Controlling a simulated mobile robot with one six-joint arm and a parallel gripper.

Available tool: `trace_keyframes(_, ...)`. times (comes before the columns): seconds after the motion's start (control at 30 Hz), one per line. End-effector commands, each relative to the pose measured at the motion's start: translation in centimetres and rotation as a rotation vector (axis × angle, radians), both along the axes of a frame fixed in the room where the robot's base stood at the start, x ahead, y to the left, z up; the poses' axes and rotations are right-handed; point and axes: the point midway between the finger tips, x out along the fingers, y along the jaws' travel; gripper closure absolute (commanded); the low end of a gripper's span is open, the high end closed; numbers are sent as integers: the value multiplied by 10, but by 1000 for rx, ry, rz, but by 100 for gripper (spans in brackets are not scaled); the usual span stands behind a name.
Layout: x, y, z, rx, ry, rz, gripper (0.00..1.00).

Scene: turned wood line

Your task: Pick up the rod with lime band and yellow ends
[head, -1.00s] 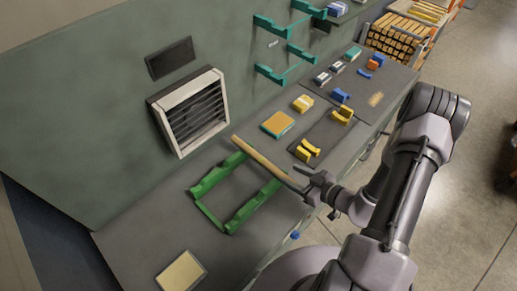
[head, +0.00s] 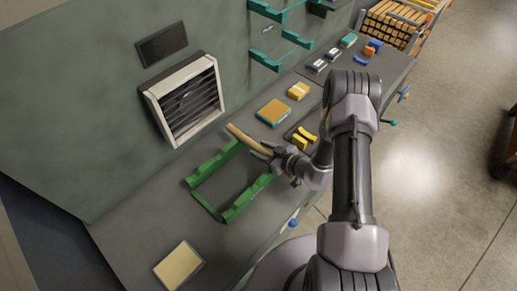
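A pale wooden rod (head: 245,139) lies at a slant by the upper right end of the green rack (head: 205,203), seemingly across the ends of its two rails. Its far end looks yellowish. I cannot make out a lime band, and its near part is hidden by my gripper. My gripper (head: 269,154) is at the near part of the rod, with its dark fingers over or around it. I cannot tell whether the fingers are closed on the rod.
A vented box (head: 187,97) stands against the wall behind the rack. An orange-topped block (head: 274,112) and yellow pieces (head: 303,137) lie right of the rod. A pale yellow pad (head: 180,267) lies at the front left. Teal brackets (head: 266,55) are on the wall.

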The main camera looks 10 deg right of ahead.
Motion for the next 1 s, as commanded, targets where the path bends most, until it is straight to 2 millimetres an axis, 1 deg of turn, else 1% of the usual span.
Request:
trace_keyframes(0.03,0,0,0,0,0,0,69)
trace_keyframes(0.1,0,0,0,0,0,0,83)
trace_keyframes(0.2,0,0,0,0,0,0,100)
trace_keyframes(0.57,0,0,3,0,-1,0,100)
trace_keyframes(0.67,0,0,11,0,-1,0,100)
trace_keyframes(0.77,0,0,24,-1,-2,-1,100)
trace_keyframes(0.83,0,0,36,0,-2,-1,100)
trace_keyframes(0.87,-1,-1,40,0,-1,-1,100)
trace_keyframes(0.9,-11,-5,37,1,3,-3,100)
trace_keyframes(1.0,-32,-11,39,1,3,-6,100)
